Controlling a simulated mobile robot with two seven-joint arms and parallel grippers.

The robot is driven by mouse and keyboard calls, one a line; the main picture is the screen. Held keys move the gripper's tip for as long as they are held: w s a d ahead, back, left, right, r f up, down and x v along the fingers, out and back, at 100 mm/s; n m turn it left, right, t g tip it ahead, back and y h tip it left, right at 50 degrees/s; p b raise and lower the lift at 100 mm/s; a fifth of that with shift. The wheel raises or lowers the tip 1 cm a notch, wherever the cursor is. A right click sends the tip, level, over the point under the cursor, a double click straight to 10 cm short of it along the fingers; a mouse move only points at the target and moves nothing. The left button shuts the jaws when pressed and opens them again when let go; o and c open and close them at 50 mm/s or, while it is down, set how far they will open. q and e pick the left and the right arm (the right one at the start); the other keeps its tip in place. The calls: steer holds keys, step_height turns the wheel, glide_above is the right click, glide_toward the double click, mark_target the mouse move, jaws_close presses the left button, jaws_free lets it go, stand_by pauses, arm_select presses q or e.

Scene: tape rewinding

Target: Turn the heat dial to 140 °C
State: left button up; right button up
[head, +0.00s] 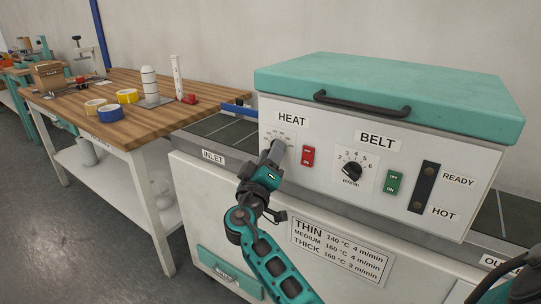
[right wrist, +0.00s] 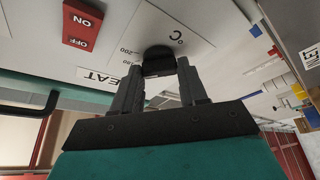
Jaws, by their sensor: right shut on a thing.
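The heat dial (right wrist: 158,62) is a black knob on a white scale plate, seen close up in the right wrist view. My right gripper (right wrist: 160,72) is shut on it, one grey finger on each side. In the head view the right gripper (head: 273,152) covers the knob, and only part of the heat scale plate (head: 287,138) shows under the HEAT label (head: 292,118). The scale shows 200 and °C in the wrist view. The pointer's setting cannot be read. My left gripper is not in view.
A red switch (head: 308,156) sits close right of the heat dial. The belt dial (head: 351,171) and a green switch (head: 393,183) are farther right. A sign (head: 340,251) below lists THIN 140 °C. A wooden table (head: 120,125) with tape rolls stands left.

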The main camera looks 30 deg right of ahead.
arm_select(q)
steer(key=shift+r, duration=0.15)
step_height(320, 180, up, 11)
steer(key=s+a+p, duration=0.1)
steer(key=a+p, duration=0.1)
steer(key=p, duration=1.3)
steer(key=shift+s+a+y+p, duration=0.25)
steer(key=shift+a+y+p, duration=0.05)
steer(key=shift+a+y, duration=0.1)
arm_select(e)
steer(key=n+y, duration=0.1)
steer(key=n, duration=0.3)
steer(key=n+g+y, duration=0.1)
steer(key=n+y, duration=0.1)
steer(key=n, duration=0.2)
steer(key=n+y, duration=0.1)
steer(key=n, duration=0.3)
steer(key=shift+r+g, duration=0.4)
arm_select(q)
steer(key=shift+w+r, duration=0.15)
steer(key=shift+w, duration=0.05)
arm_select(e)
steer(key=shift+s, duration=0.1)
